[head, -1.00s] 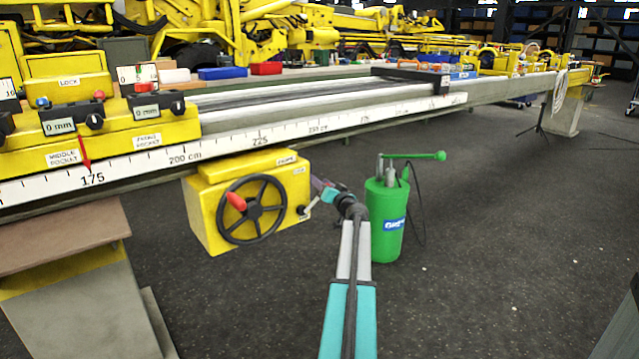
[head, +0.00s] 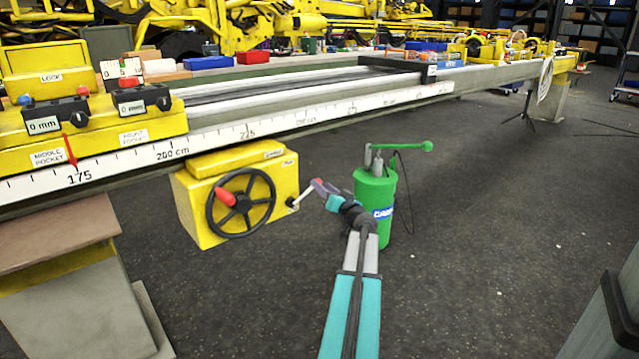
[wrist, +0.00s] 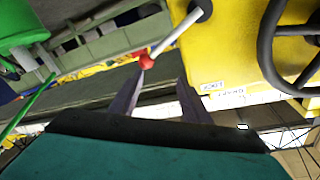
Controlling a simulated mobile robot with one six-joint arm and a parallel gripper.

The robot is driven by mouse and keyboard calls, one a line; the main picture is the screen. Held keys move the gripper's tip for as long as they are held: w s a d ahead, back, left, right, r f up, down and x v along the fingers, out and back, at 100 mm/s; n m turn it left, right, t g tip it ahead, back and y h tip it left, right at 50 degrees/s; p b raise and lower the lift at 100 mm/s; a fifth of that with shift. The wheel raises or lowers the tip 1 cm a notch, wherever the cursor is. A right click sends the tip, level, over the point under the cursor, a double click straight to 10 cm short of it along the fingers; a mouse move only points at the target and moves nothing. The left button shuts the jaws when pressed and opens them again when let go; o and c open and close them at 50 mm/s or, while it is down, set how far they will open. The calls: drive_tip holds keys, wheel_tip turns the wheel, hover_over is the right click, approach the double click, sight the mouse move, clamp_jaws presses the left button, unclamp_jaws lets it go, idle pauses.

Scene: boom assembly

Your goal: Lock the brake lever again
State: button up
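The brake lever is a white rod (wrist: 176,37) with a red knob (wrist: 147,62), on the side of the yellow box (wrist: 230,45). In the head view the lever (head: 301,197) slants up and right from the box towards my gripper (head: 319,186). In the wrist view my gripper (wrist: 161,77) has its two dark fingers apart. The knob overlaps the tip of the left finger, and the rod crosses in front of the gap. I cannot tell whether finger and knob touch. The knob is hard to make out in the head view.
The black handwheel (head: 241,203) with a red grip sits on the box's front, close to the lever. A green pump canister (head: 375,205) stands just behind my gripper. The long scaled beam (head: 310,117) runs overhead.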

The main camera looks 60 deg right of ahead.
drive_tip(key=shift+v, duration=1)
drive_tip(key=shift+s, duration=0.1)
